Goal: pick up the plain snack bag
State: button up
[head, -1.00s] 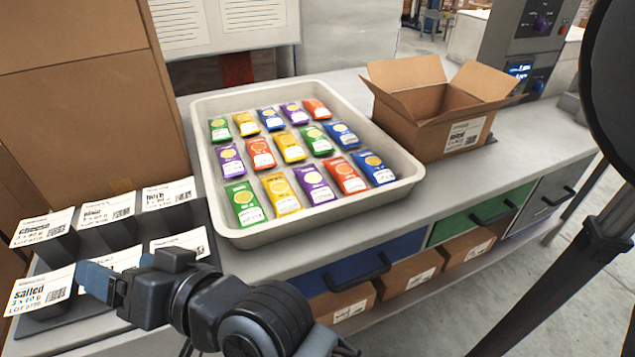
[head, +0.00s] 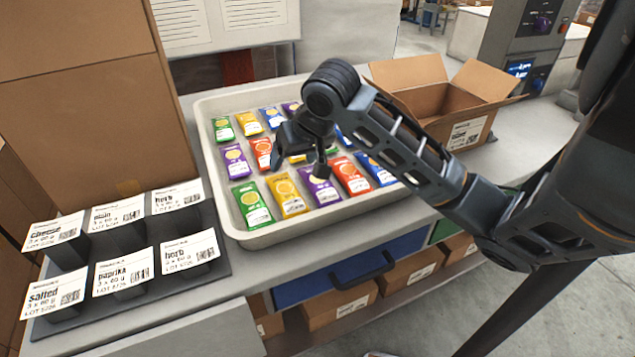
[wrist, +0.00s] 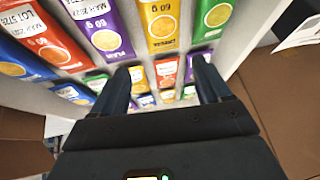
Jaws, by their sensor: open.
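The purple bags appear to be the plain ones; one in the nearest row of the tray (head: 318,190) reads "plain" in the wrist view (wrist: 107,35). Another purple bag (head: 235,162) lies at the left of the middle row, and a third in the far row is partly covered by my arm. My gripper (head: 299,164) is open, fingers pointing down, above the middle and near rows. Its right finger stands just behind the near purple bag in the head view. In the wrist view my gripper (wrist: 162,88) has nothing between its fingers; bags lie beyond them.
Yellow (head: 287,195), green (head: 252,205), red (head: 350,177) and blue bags lie close beside the purple one. The white tray (head: 262,238) has raised walls. An open carton (head: 465,132) stands right, label cards (head: 120,276) left, and a tall cardboard box (head: 90,100) behind them.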

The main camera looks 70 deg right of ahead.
jog(key=g, duration=0.2)
send_over(324, 185)
jog(key=shift+w+a+f+m, duration=0.15)
jog(key=shift+a+f+m, duration=0.2)
jog(key=shift+f, duration=0.4)
jog(key=shift+s+d+f, duration=0.1)
jog(key=shift+d+f, duration=0.1)
jog(key=shift+f, duration=0.35)
jog(key=shift+s+d+f, duration=0.1)
jog(key=shift+d+f, duration=0.1)
jog(key=shift+f, duration=0.3)
jog(key=p+x, duration=0.1)
jog(key=x, duration=0.4)
jog(key=shift+w+f+p, duration=0.25)
jog(key=shift+f+p, duration=0.1)
jog(key=c, duration=0.8)
jog(key=shift+r, duration=0.15)
